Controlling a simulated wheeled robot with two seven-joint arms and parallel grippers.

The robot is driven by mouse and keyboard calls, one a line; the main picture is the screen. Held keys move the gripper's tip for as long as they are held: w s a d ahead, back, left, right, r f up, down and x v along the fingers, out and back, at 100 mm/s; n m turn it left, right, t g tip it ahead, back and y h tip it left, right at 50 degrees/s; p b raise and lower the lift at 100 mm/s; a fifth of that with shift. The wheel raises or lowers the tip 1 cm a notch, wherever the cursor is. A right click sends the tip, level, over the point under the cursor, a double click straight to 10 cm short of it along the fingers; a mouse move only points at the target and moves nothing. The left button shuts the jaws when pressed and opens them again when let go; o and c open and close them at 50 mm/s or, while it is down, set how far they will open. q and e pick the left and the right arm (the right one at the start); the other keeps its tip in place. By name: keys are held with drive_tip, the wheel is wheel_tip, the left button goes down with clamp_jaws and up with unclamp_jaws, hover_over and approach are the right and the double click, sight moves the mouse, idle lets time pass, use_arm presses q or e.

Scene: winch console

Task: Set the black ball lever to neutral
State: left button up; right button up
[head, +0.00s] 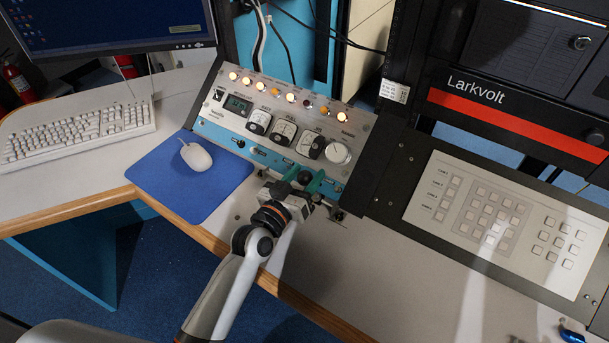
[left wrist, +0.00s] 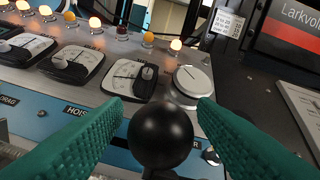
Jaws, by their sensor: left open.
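The black ball lever (head: 304,178) stands at the lower right of the winch console (head: 222,137), below its row of dials. Its round black ball (left wrist: 160,136) is large in the left wrist view, on a dark stem cut off by the bottom edge. My left gripper (head: 306,174) has teal fingers and is open around the ball. In the left wrist view one finger of my left gripper (left wrist: 160,104) is on each side of the ball; I cannot tell whether either touches it. The lever's base and any position marks are hidden.
A silver knob (head: 338,152) and several dials (head: 284,131) lie just beyond the lever, under lit lamps (head: 290,98). A white mouse (head: 196,156) rests on a blue mat (head: 178,190) to the left. A button panel (head: 500,222) is to the right.

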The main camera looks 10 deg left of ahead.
use_arm(q)
clamp_jaws()
drive_tip(key=shift+w+a, duration=0.25)
drive_tip(key=shift+a, duration=0.4)
drive_tip(key=shift+w+a, duration=0.2)
drive_tip(key=shift+a, duration=0.45)
unclamp_jaws()
